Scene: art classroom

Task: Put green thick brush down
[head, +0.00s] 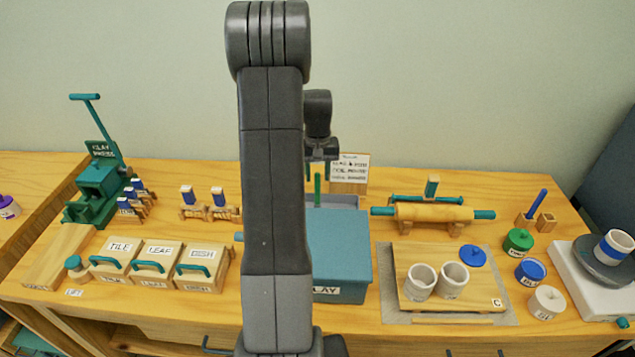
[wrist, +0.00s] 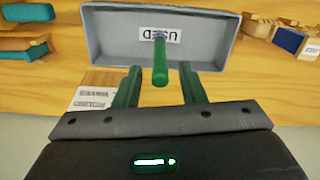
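The green thick brush (wrist: 160,66) shows between my two green fingers in the wrist view, with a gap on each side. In the head view the brush (head: 317,190) is upright below my gripper (head: 321,158), over the grey tray (head: 343,200). In the wrist view my gripper (wrist: 160,88) is open, its fingers apart from the brush. The grey tray (wrist: 105,40) has a label reading USED, seen upside down. The lower end of the brush is over the tray near that label; whether it touches the floor cannot be told.
A teal-lidded clay box (head: 340,245) stands in front of the tray. A lettered sign (head: 349,172) stands behind it. A rolling pin (head: 430,212) on wooden rests is to the right. Stamps (head: 219,200) stand to the left. My arm hides the table's middle.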

